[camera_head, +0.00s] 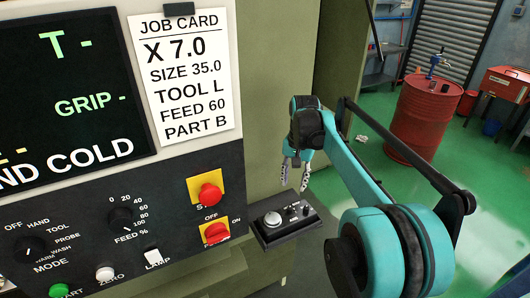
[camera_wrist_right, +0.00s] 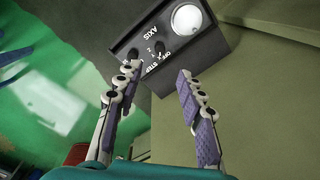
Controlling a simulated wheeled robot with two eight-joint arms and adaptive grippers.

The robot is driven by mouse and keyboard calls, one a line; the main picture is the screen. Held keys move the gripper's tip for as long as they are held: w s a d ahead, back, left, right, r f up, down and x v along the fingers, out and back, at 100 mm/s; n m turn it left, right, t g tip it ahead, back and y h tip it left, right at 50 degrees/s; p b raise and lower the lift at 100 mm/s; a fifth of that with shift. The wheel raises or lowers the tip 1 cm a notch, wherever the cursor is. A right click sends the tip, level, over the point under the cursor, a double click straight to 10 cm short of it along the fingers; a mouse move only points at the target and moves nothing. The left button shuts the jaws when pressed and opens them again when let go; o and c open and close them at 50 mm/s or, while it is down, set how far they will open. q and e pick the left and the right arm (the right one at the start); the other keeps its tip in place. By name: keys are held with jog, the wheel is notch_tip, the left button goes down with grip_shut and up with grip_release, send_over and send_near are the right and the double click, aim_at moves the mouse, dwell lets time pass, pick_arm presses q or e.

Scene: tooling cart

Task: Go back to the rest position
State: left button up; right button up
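My right gripper (camera_head: 295,185) hangs from the teal right arm in front of the machine's side, above and just behind a small black control box. Its two fingers are spread apart with nothing between them. In the right wrist view, the open gripper (camera_wrist_right: 162,70) points toward the control box (camera_wrist_right: 160,38), which has a large white dial, smaller knobs and an AXIS label. The fingertips overlap the box's edge in that view; I cannot tell whether they touch it. My left gripper is not in the head view.
The machine panel (camera_head: 110,215) on the left carries knobs, a lamp switch and a red stop button (camera_head: 208,195). A job card (camera_head: 185,70) is above it. The pendant box (camera_head: 285,222) sits on a ledge. A red barrel (camera_head: 423,115) stands on the open green floor behind.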

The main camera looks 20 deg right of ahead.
jog(key=s+a+f+n+t+b, duration=0.7)
jog(key=s+a+f+b, duration=0.5)
jog(key=s+f, duration=0.7)
jog(key=a+n, duration=0.2)
jog(key=a, duration=0.1)
jog(key=shift+a, duration=0.3)
